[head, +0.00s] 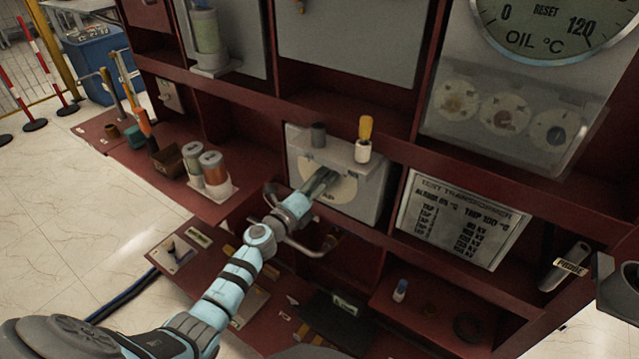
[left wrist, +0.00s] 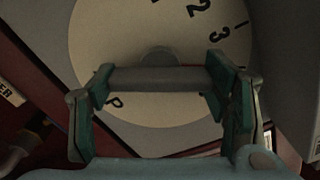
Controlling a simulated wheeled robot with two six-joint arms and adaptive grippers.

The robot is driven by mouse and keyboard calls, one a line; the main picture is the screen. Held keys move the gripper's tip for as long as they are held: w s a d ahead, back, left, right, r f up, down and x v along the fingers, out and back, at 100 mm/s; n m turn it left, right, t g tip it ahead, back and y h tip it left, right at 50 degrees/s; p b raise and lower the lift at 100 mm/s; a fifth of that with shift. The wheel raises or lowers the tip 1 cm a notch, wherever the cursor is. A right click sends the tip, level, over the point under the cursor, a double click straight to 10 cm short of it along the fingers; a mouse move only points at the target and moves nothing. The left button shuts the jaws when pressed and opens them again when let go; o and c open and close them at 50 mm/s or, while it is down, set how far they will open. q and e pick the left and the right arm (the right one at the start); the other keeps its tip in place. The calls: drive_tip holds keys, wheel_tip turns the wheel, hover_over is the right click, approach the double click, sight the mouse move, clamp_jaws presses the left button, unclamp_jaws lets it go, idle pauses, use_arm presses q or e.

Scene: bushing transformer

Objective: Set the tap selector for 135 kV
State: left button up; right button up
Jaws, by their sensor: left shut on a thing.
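The tap selector is a grey box (head: 366,197) with a cream round dial (head: 345,188), mid-shelf in the head view. In the left wrist view the dial (left wrist: 130,35) shows a 2, a 3 and a letter P at lower left; other marks are cut off. A grey bar handle (left wrist: 158,78) crosses its middle. My left gripper (head: 318,183) is at the dial front, its green-padded fingers shut on the two ends of this bar, as the left wrist view shows. Which mark the handle points at cannot be told.
A test transformer plate (head: 460,217) listing taps and kV values is right of the box; its small figures are unclear. Red shelf edges surround the box.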

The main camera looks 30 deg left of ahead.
use_arm(q)
drive_tip(key=shift+f, duration=0.1)
idle(0.4)
drive_tip(key=o, duration=1.2)
drive_tip(key=shift+c, duration=0.2)
drive_tip(key=s+a, duration=0.1)
drive_tip(key=s, duration=1.1)
drive_tip(key=shift+a, duration=0.35)
